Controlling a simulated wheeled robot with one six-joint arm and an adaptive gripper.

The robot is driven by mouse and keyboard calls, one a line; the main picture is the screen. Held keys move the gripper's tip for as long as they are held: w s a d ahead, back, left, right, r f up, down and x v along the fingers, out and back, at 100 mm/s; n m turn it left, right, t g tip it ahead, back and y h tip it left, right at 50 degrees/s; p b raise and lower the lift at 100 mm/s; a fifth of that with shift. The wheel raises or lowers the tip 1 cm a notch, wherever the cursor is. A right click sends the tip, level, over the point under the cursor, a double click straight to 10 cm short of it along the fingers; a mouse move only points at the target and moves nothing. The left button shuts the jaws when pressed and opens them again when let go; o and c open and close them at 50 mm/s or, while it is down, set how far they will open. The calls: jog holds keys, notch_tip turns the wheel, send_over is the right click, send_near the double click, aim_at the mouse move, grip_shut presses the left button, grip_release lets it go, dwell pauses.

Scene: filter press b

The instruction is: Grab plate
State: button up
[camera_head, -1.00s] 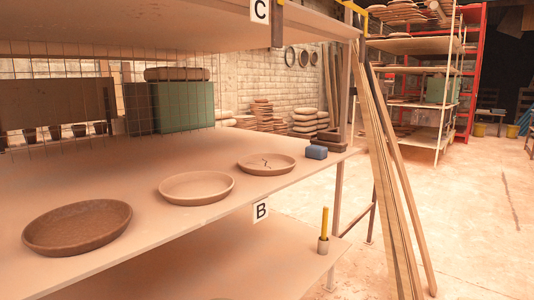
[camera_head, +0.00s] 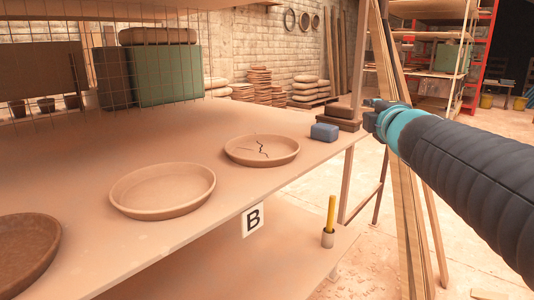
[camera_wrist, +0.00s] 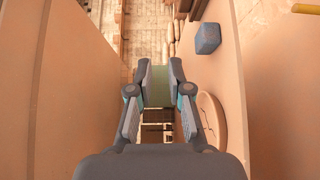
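Three round plates sit in a row on the shelf marked B. A dark brown plate (camera_head: 25,250) is at the left, cut by the picture edge. A pale plain plate (camera_head: 163,190) is in the middle. A pale plate with dark cracks (camera_head: 262,149) is at the right. My gripper (camera_head: 374,112) is right of the shelf's end, apart from all plates. In the wrist view my gripper (camera_wrist: 160,74) is open and empty, its fingers apart. A pale plate (camera_wrist: 211,120) shows partly there, right of the fingers; its far part is hidden.
A blue block (camera_head: 325,132) lies right of the cracked plate; it also shows in the wrist view (camera_wrist: 208,38). Brown slabs (camera_head: 336,117) lie behind it. A shelf post and leaning planks (camera_head: 393,210) stand at the right. A yellow stick in a holder (camera_head: 329,222) is on the lower shelf.

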jog(key=w+a+r+n+g+y, duration=0.1)
jog(key=w+a+r+n+y, duration=0.1)
jog(key=w+a+n+y, duration=0.6)
jog(key=f+n+g, duration=0.2)
jog(key=n, duration=0.2)
jog(key=f+n+g+y, duration=0.1)
jog(key=f+n+g, duration=0.2)
jog(key=n, duration=0.2)
jog(key=f+n+g, duration=0.2)
jog(key=f+n, duration=0.1)
jog(key=n, duration=0.1)
jog(key=shift+s+n, duration=0.4)
jog(key=shift+g+y, duration=0.3)
jog(key=x, duration=0.8)
jog(key=shift+a, duration=0.1)
jog(key=shift+f+x, duration=0.2)
jog(key=shift+x, duration=1.15)
jog(key=shift+f+x, duration=0.2)
jog(key=shift+x, duration=1.1)
jog(key=shift+s, duration=0.2)
grip_shut()
